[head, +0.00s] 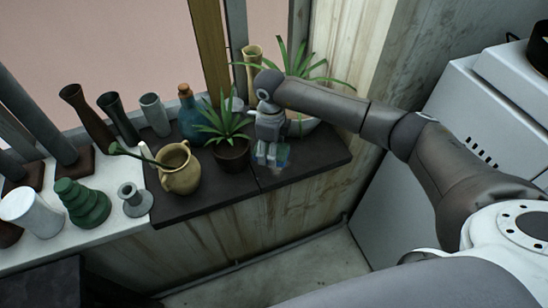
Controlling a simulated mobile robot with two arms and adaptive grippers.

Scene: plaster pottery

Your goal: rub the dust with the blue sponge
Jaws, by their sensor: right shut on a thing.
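My right gripper (270,148) reaches in from the right and points down over the right part of the dark ledge (320,152). It is shut on the blue sponge (282,155), a small pale blue-green block partly hidden by the fingers. The sponge is at or just above the ledge surface; I cannot tell whether it touches. A faint pale brownish patch (277,171), perhaps the dust, shows just below the sponge near the ledge's front edge. My left gripper is not in view.
A potted spiky plant (232,150) stands close left of the gripper, and another plant pot (302,126) close behind it. A tan jug (179,168), blue bottle (190,117) and several vases stand further left. A white machine (400,225) is at right.

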